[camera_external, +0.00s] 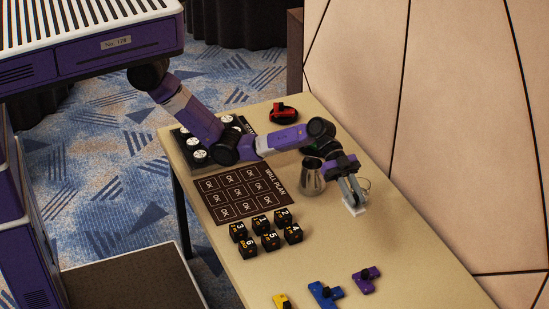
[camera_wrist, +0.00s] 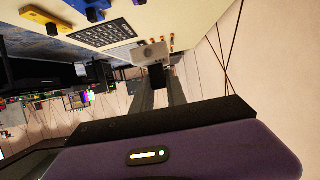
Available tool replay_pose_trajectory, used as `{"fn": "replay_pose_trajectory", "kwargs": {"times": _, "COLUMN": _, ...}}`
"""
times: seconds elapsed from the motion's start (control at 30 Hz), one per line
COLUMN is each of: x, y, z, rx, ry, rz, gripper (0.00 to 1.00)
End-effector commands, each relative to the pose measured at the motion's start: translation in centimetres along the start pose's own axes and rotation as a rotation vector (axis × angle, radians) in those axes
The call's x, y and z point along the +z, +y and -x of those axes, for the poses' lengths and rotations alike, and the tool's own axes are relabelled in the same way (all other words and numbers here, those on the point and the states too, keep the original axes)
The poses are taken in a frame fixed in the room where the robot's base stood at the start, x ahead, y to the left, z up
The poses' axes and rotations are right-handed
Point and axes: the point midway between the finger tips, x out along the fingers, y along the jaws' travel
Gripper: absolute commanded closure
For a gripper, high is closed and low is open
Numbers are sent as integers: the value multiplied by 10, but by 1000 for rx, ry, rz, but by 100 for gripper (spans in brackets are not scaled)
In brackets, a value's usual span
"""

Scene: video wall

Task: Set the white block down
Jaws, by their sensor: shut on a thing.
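The white block (camera_external: 355,210) is at the tips of my gripper (camera_external: 351,191), over the right side of the table in the external view. My gripper points down and is shut on it. In the wrist view the block shows as a pale grey-white piece (camera_wrist: 152,52) at the end of the two fingers (camera_wrist: 157,82), with a dark part between them. I cannot tell whether the block's underside touches the table (camera_external: 330,250).
The WALL PLAN mat (camera_external: 205,189), several numbered black cubes (camera_external: 262,223) and a blue piece (camera_external: 323,292) lie farther off.

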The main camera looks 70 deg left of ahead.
Motion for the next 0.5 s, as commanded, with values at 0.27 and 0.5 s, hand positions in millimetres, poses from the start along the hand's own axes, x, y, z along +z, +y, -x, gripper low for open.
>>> {"fn": "replay_pose_trajectory", "kwargs": {"times": 0.27, "x": 14, "y": 47, "z": -24, "rx": 60, "ry": -4, "rz": -20, "gripper": 100}}
{"fn": "replay_pose_trajectory", "kwargs": {"times": 0.5, "x": 51, "y": 154, "z": -56, "rx": 126, "ry": -4, "rz": -48, "gripper": 100}}
